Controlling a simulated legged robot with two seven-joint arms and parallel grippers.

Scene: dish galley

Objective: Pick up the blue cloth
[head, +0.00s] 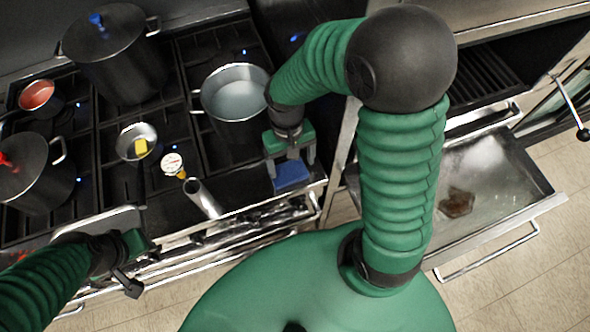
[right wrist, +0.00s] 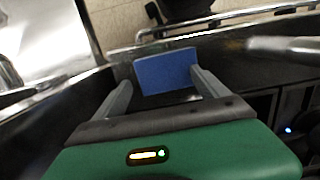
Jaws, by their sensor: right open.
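The blue cloth (head: 292,176) is a flat blue piece at the front right edge of the stove. It also shows in the right wrist view (right wrist: 167,72), beyond and between the fingers. My right gripper (head: 290,168) is open right above the cloth, one finger toward each side of it. In the right wrist view its fingers (right wrist: 161,80) are apart, with nothing clearly held. Whether they touch the cloth I cannot tell. My left gripper (head: 131,283) is at the stove's front edge on the left, and its jaws are not clear.
A pot of pale liquid (head: 238,92) stands just behind my right gripper. A small pan with a yellow piece (head: 136,140) and dark pots (head: 113,52) stand further left. An open steel drawer (head: 500,205) is at right.

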